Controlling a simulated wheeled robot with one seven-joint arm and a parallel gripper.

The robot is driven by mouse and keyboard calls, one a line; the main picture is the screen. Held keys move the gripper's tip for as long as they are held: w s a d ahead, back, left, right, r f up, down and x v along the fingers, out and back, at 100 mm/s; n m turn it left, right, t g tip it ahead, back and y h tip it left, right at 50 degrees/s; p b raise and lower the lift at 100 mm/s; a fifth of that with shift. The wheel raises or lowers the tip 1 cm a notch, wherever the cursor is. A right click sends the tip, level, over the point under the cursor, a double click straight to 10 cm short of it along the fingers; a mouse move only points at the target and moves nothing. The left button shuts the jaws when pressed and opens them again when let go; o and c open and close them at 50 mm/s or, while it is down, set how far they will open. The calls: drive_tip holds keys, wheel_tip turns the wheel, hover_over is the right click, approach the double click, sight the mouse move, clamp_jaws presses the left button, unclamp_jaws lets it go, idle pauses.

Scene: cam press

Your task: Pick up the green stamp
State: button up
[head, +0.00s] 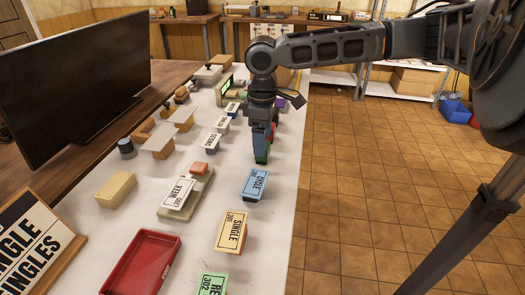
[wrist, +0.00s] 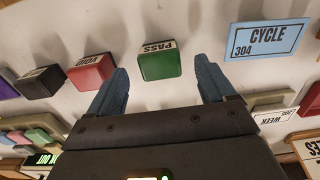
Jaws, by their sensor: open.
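The green stamp (wrist: 160,66), a small block with a white label reading PASS, stands on the white table. In the wrist view it sits between and slightly beyond the two blue fingertips of my gripper (wrist: 161,72), with a gap on both sides. My gripper is open and empty. In the head view my gripper (head: 263,138) points down at the table's right part, and a bit of the green stamp (head: 262,157) shows at its lower end, the rest hidden behind the fingers.
A red VOID stamp (wrist: 91,73) and a black stamp (wrist: 42,82) stand left of the green one; a blue CYCLE block (wrist: 267,38) is to its right.

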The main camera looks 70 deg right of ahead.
drive_tip(key=shift+f, duration=1.6)
drive_tip(key=c, duration=1.1)
